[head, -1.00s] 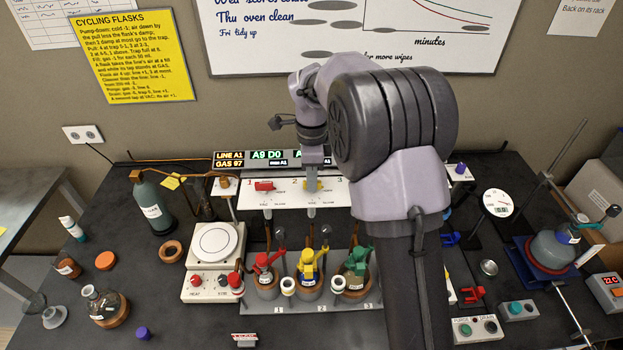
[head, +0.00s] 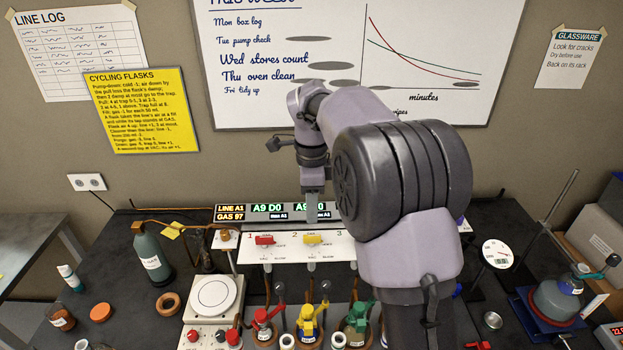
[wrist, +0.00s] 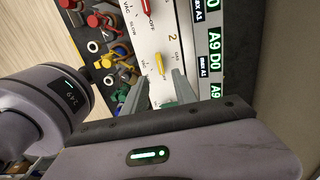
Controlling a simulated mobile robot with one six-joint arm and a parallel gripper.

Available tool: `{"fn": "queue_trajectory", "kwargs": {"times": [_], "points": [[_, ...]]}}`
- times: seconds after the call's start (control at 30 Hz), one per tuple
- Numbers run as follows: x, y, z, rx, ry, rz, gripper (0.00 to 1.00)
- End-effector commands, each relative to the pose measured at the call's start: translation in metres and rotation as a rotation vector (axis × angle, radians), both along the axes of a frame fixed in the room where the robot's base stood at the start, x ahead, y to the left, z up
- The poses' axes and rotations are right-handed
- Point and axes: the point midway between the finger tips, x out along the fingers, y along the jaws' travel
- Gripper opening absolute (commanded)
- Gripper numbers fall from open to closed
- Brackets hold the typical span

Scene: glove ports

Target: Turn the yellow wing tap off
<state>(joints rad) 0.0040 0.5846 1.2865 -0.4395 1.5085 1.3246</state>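My gripper (head: 314,216) is above the tap in the head view, in front of the lit display. Its two fingers (wrist: 160,84) are apart with nothing between them in the wrist view.
A red tap (head: 265,240) is left of the yellow one. My arm hides the panel's right part. The display strip (head: 235,213) runs behind the panel. Flasks with red, yellow (head: 308,325) and green tops stand in front. A hotplate (head: 215,295) is at the left.

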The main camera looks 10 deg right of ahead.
Motion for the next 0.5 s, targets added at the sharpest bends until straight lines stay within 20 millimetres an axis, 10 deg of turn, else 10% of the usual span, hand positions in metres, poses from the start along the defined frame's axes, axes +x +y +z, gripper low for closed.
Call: {"fn": "queue_trajectory", "kwargs": {"times": [0.2, 0.5], "points": [[0.000, 0.000, 0.064, 0.000, -0.002, 0.000, 0.34], [0.000, 0.000, 0.084, 0.000, 0.000, 0.000, 0.34]]}}
